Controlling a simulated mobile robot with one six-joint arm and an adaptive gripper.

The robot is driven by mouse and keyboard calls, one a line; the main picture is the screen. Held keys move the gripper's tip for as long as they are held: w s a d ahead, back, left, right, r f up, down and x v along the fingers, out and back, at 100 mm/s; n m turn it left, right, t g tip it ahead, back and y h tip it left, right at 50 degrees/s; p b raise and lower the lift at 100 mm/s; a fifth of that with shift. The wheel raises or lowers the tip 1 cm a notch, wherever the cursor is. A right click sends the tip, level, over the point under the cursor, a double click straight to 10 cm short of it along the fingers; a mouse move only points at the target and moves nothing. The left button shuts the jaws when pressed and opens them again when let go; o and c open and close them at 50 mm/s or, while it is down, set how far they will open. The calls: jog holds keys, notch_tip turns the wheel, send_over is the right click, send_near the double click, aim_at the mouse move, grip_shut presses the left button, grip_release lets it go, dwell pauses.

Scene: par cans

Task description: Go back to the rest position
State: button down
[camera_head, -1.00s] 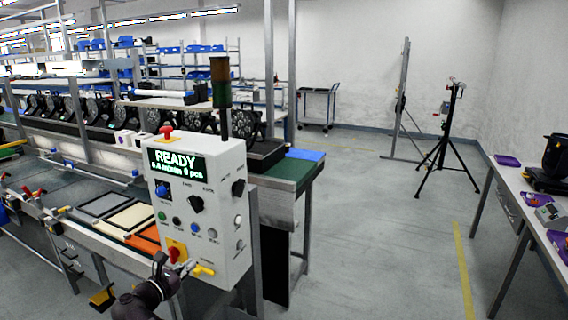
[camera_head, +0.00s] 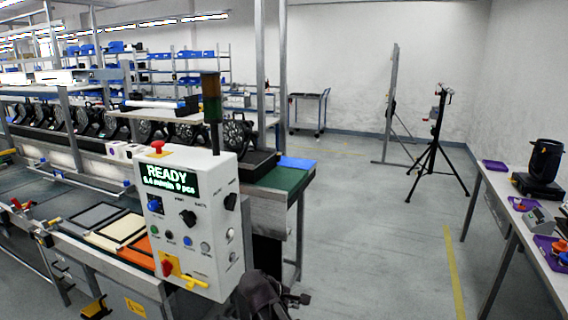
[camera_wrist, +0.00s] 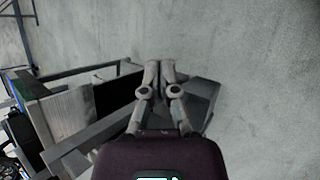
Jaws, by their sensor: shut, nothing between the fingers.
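My gripper (camera_wrist: 160,66) shows in the wrist view with its two fingers together, shut and empty. It hangs over the grey floor and the metal frame of the bench end. In the head view my arm is low in the middle, just right of the control box (camera_head: 190,225), and the fingertips there are too dark and small to make out. The white box has a READY display, a red button on top, several knobs and a yellow-handled switch at its lower edge. My gripper is apart from the box.
The conveyor bench with grey, cream and orange trays (camera_head: 97,216) is on the left. A green bench end (camera_head: 285,178) stands behind the box. A table (camera_head: 515,215) with purple trays is at the right, and a black tripod (camera_head: 434,150) stands further back. The floor between is clear.

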jog(key=s+d+f+m+g+y+p, duration=0.1)
jog(key=s+d+m+g+y, duration=0.3)
jog(key=s+d+m, duration=0.5)
jog(key=d+m+y+p, duration=0.1)
jog(key=d+m+y, duration=0.1)
jog(key=d+m, duration=0.2)
jog(key=shift+s+d+f+m+y+p, duration=0.3)
jog(key=shift+s+d+f+y, duration=0.1)
jog(key=shift+d, duration=0.1)
dwell(1.6)
